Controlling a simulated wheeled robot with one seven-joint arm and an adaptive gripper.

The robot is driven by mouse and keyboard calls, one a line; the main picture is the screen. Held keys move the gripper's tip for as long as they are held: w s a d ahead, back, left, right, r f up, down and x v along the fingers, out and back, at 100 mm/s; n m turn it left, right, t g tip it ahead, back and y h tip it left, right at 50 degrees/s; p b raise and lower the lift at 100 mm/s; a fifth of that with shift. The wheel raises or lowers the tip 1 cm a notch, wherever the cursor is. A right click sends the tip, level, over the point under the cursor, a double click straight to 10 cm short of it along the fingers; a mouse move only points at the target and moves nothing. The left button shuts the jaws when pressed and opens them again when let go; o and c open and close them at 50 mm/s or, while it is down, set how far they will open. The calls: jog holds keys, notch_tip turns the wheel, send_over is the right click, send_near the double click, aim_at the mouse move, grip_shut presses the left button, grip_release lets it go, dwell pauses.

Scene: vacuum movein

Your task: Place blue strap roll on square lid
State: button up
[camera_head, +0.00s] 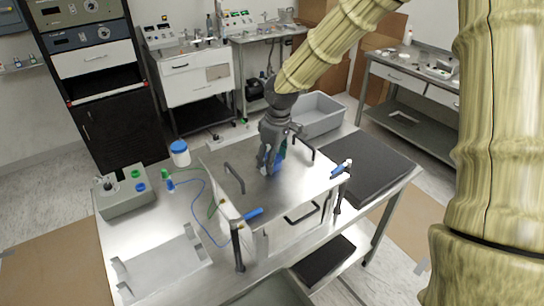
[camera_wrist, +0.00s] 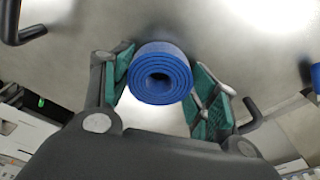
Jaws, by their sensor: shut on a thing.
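The blue strap roll (camera_wrist: 160,75) is a spiral coil, seen end-on between the green-padded fingers of my gripper (camera_wrist: 158,88) in the wrist view. In the head view my gripper (camera_head: 271,163) points down over the square lid, and only a slip of the blue roll (camera_head: 281,149) shows beside the fingers. The square lid (camera_head: 292,194) is a flat metal plate with dark handles on top; its bare surface also fills the wrist view (camera_wrist: 235,45). My gripper is shut on the roll. I cannot tell whether the roll touches the lid.
Dark lid handles (camera_head: 234,178) stand on either side of my gripper. Blue-handled clamps (camera_head: 253,213) are at the lid's edges. A grey button box (camera_head: 125,191) and a blue-capped jar (camera_head: 180,154) stand left; a black mat (camera_head: 372,168) and grey bin (camera_head: 320,117) lie right and behind.

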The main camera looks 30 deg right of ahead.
aim_at(276, 160)
jog(key=shift+f, duration=0.2)
jog(key=o, duration=1.1)
jog(key=shift+r, duration=0.1)
jog(key=shift+s+d+r+b, duration=0.2)
jog(key=shift+r+b, duration=0.3)
jog(key=shift+r, duration=1.5)
jog(key=shift+s+d+r+b, duration=0.15)
jog(key=shift+r+b, duration=0.4)
jog(key=shift+r, duration=1.5)
jog(key=shift+s+d+r+b, duration=0.15)
jog(key=shift+r+b, duration=0.35)
jog(key=shift+r, duration=1.5)
jog(key=shift+a, duration=0.1)
